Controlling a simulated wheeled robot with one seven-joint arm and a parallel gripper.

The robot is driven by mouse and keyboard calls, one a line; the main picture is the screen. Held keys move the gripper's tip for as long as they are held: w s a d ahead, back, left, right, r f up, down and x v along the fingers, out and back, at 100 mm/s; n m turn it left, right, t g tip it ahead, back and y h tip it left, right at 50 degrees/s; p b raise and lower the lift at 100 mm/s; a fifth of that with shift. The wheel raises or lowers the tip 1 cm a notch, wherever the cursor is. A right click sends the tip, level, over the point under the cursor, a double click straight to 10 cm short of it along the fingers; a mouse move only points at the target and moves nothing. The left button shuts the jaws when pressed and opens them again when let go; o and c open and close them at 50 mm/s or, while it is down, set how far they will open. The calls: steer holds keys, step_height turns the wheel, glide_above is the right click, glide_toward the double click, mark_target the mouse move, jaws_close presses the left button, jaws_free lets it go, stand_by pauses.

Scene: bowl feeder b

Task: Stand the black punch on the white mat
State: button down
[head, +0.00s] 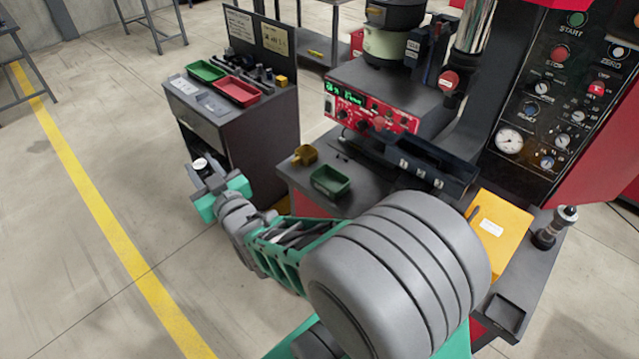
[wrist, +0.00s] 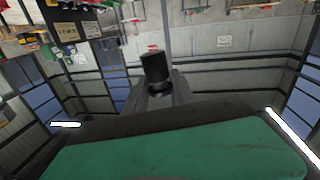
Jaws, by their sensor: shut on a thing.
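The black punch (wrist: 155,68) shows in the wrist view as a short dark cylinder at my gripper's tip. My gripper (head: 203,174) is shut on it and holds it in the air, in front of the left cabinet. In the head view only a small part of the punch (head: 200,163) shows, with a pale round end; the fingers hide the rest. I cannot pick out the white mat for sure. A small pale sheet (head: 184,86) lies at the left end of the cabinet top, and I cannot tell if it is the mat.
The cabinet top (head: 213,103) holds a green tray (head: 205,71), a red tray (head: 238,91) and several dark tools. The bench has a green bin (head: 331,181), a yellow scoop (head: 305,155) and a red-fronted machine (head: 370,107). Open floor lies left of my gripper.

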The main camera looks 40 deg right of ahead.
steer(key=d+f+m+g+h+b, duration=0.1)
steer(key=d+f+m+h+b, duration=0.25)
steer(key=d+f+b, duration=0.5)
steer(key=d+f+m+g+h+b, duration=0.15)
steer(key=d+f+h+b, duration=0.3)
steer(key=d+b, duration=0.7)
steer(key=s+d+f+m+g+h+b, duration=0.25)
steer(key=s+d+b, duration=0.2)
steer(key=d, duration=0.35)
steer(key=s+d+f+m+g+h+b, duration=0.1)
steer(key=s+d+f+m+g+b, duration=0.15)
steer(key=d+b, duration=0.45)
steer(key=s+d+f+m+g+h+b, duration=0.1)
steer(key=s+d+f+m+h+b, duration=0.25)
steer(key=d, duration=0.55)
steer(key=shift+n+y, duration=0.6)
steer(key=shift+n, duration=0.15)
steer(key=f+b, duration=0.1)
steer(key=f, duration=0.1)
steer(key=f+b, duration=0.1)
steer(key=f, duration=0.2)
steer(key=s+f+b, duration=0.1)
steer(key=f, duration=0.2)
steer(key=shift+s+a+f, duration=0.1)
steer(key=shift+a+f, duration=0.1)
steer(key=shift+a, duration=0.1)
steer(key=shift+f, duration=0.25)
steer(key=shift+f, duration=0.1)
